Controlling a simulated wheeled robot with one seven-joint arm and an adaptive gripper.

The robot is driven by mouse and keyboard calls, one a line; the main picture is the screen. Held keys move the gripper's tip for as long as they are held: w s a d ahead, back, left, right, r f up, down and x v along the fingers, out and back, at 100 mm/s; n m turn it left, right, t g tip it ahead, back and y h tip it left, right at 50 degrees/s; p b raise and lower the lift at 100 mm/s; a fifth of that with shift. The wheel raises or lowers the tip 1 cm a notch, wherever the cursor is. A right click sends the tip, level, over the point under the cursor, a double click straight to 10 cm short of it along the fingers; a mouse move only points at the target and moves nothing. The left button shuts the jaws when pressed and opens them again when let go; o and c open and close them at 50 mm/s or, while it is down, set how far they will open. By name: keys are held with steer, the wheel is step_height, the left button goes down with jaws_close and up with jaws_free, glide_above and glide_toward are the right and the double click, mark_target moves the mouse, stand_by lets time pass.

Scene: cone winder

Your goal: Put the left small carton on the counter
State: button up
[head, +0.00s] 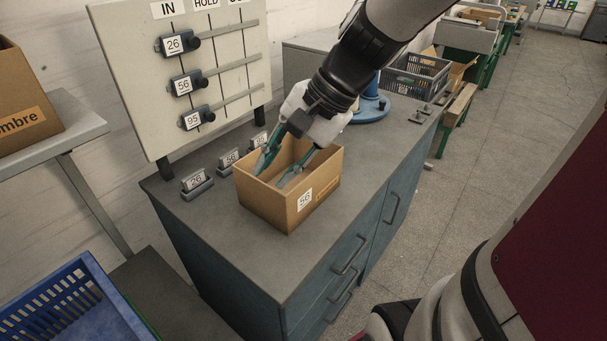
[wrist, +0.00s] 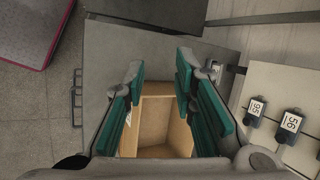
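A small open-topped cardboard carton (head: 275,205) with a white label that seems to read 56 stands upright on the grey counter (head: 250,255). It is the only small carton I see there. My gripper (head: 279,171) reaches down from above into the carton's open top, its two teal fingers apart. In the head view the fingertips overlap the carton's inside. In the wrist view the carton (wrist: 158,122) shows between the spread fingers, and my gripper (wrist: 160,80) has nothing pinched. I cannot tell whether a finger touches a carton wall.
Several numbered tag holders (head: 197,184) stand left of and behind the carton. A board (head: 185,75) with numbered tags rises behind them. A blue round base (head: 370,108) and a grey crate (head: 415,77) are further back. The counter's front is clear. A blue basket (head: 75,305) is at lower left.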

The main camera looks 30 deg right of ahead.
steer(key=s+r+n+t+h, duration=0.1)
steer(key=s+r+n+h, duration=0.2)
steer(key=s+n, duration=0.8)
steer(key=shift+r+t+h, duration=0.3)
steer(key=shift+r+h, duration=0.05)
steer(key=shift+h, duration=0.85)
steer(key=shift+o, duration=0.6)
